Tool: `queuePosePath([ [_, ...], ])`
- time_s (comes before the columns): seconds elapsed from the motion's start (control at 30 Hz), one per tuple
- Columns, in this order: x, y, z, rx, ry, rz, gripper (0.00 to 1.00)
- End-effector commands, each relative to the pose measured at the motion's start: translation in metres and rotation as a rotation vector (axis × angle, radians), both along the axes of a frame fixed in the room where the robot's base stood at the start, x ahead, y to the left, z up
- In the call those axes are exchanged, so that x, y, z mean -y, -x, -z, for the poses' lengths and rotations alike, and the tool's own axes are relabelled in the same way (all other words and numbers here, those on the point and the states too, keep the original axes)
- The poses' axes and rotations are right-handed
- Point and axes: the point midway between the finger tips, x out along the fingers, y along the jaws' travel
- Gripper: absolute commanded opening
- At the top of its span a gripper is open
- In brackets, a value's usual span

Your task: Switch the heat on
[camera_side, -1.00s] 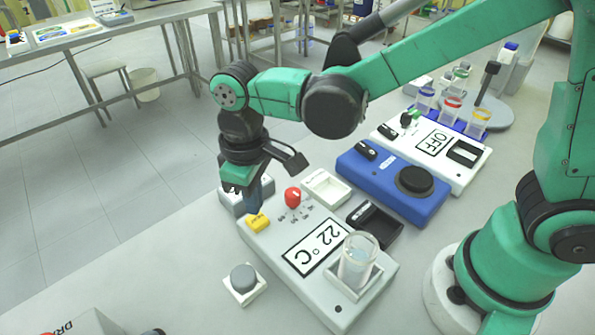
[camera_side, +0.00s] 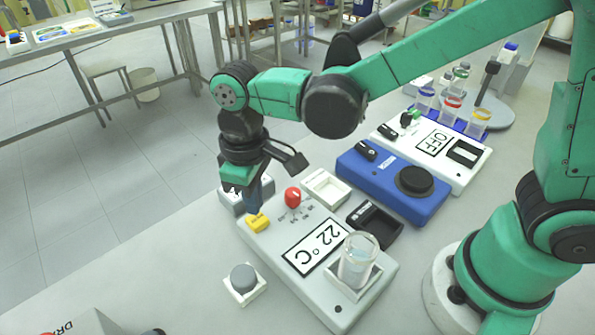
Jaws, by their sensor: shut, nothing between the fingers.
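A light grey heater unit (camera_side: 345,309) lies on the bench, with a display (camera_side: 315,248) reading 22 °C. It carries a red knob (camera_side: 292,197) with small markings around it and a yellow switch (camera_side: 257,222) near its far left corner. A glass beaker (camera_side: 358,260) with clear liquid stands at its near right end. My gripper (camera_side: 254,210) points down, shut and empty, with its fingertips right at the yellow switch. The switch now looks tilted. Whether the fingertips touch it is hard to tell.
A blue unit (camera_side: 370,185) with a black disc and a white unit (camera_side: 462,178) reading OFF stand to the right. A black tray (camera_side: 375,222) and white tray (camera_side: 325,188) lie beside the heater. A grey round knob (camera_side: 243,279) on a white base stands in front.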

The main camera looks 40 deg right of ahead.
Motion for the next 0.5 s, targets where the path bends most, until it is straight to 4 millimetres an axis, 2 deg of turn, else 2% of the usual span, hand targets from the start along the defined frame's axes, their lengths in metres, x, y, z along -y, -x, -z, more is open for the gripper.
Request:
queuePosePath([
  [0.5, 0.000, 0.000, 0.013, 0.000, 0.000, 0.000, 0.00],
])
